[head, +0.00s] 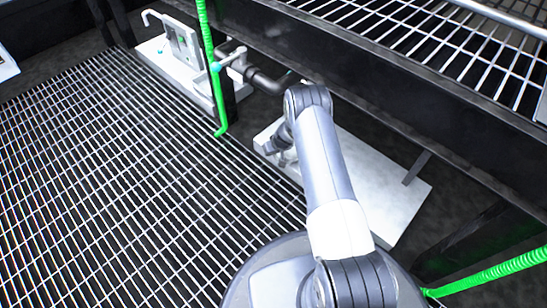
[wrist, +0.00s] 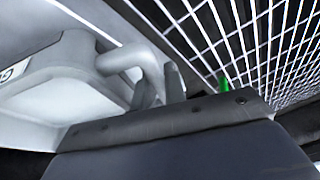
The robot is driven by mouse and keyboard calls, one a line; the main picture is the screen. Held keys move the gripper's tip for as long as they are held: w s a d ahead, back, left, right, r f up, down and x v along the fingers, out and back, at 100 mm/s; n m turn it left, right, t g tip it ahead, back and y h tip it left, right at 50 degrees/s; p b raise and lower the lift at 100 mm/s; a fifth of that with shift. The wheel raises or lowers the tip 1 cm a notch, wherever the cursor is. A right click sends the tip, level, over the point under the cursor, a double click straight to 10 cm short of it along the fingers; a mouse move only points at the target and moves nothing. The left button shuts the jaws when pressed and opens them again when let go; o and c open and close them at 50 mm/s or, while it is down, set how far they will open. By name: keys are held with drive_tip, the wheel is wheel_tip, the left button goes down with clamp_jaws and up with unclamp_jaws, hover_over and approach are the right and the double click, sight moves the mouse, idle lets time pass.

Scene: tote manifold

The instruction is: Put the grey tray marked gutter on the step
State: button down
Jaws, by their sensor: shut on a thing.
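In the wrist view, a pale grey tray (wrist: 65,85) fills the left side, with a white label showing a letter like "G" cut off at the edge. Its thick curved handle (wrist: 122,60) reaches toward my gripper (wrist: 160,90), whose fingers are closed on it. A raised grating deck (head: 400,40) with a dark side beam is at the upper right. I cannot tell for certain which surface is the step.
Floor grating (head: 120,190) fills the left. A pale slab (head: 375,175) lies beside my arm under the deck. A grey handled item (head: 183,45) stands on another slab at the back.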

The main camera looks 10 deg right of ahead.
wheel_tip(320, 180, down, 2)
drive_tip(key=shift+f+b, duration=0.2)
drive_tip(key=shift+b, duration=0.1)
drive_tip(key=c, duration=1.5)
unclamp_jaws()
drive_tip(key=shift+o, duration=0.2)
drive_tip(key=p+v, duration=0.4)
drive_tip(key=v, duration=0.8)
